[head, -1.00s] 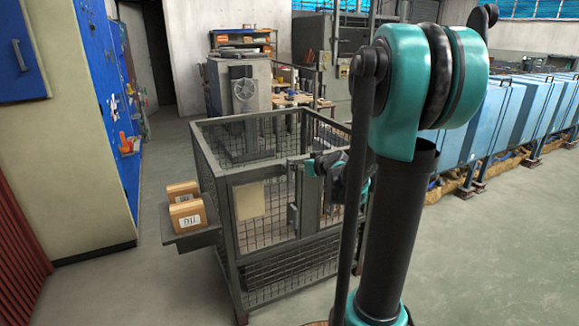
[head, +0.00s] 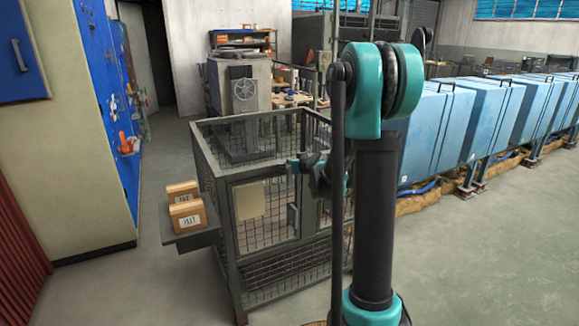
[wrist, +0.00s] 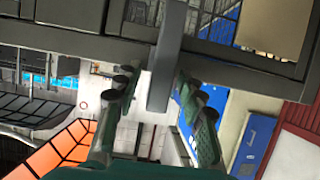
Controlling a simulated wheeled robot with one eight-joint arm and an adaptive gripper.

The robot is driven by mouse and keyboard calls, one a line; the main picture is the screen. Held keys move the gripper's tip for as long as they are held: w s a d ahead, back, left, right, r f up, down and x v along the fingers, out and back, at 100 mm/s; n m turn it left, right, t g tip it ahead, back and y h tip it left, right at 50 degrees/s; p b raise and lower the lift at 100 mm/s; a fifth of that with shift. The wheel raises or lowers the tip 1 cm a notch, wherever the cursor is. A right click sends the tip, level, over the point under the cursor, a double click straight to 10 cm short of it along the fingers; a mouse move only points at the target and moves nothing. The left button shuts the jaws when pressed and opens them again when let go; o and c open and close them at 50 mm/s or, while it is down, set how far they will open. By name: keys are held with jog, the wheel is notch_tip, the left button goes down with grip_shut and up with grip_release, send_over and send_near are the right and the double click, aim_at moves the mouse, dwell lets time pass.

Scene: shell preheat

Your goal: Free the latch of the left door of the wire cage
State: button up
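The wire cage (head: 228,245) stands in the middle of the head view. Its left door carries a cream panel (head: 250,200), and a small grey plate (head: 292,214) sits near that door's right edge. My gripper (head: 294,167) is at the front top rail, above this plate. In the wrist view my gripper (wrist: 154,80) has its two green fingers spread. A grey bar (wrist: 165,65) lies between them, with a gap visible on each side. I cannot tell for sure whether this bar is the latch. The cream panel also shows in the wrist view (wrist: 272,25).
A side shelf (head: 195,238) on the cage's left holds two labelled boxes (head: 187,214). A blue tool wall (head: 105,110) stands at the left, and blue cabinets (head: 475,120) line the right. The floor (head: 480,250) at right is clear.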

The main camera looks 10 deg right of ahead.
grip_shut()
jog(key=shift+d, duration=0.1)
dwell(0.3)
jog(key=f+m+y, duration=0.1)
jog(key=m+y, duration=0.1)
jog(key=m, duration=0.2)
jog(key=d+m+y, duration=0.1)
jog(key=m+y, duration=0.2)
jog(key=m, duration=0.2)
jog(key=d+f+m+t+y, duration=0.1)
jog(key=m+y, duration=0.1)
jog(key=m, duration=0.2)
jog(key=shift+w+d+f, duration=0.2)
jog(key=shift+w+f, duration=0.15)
jog(key=shift+w, duration=0.05)
jog(key=shift+m+y, duration=0.3)
dwell(0.5)
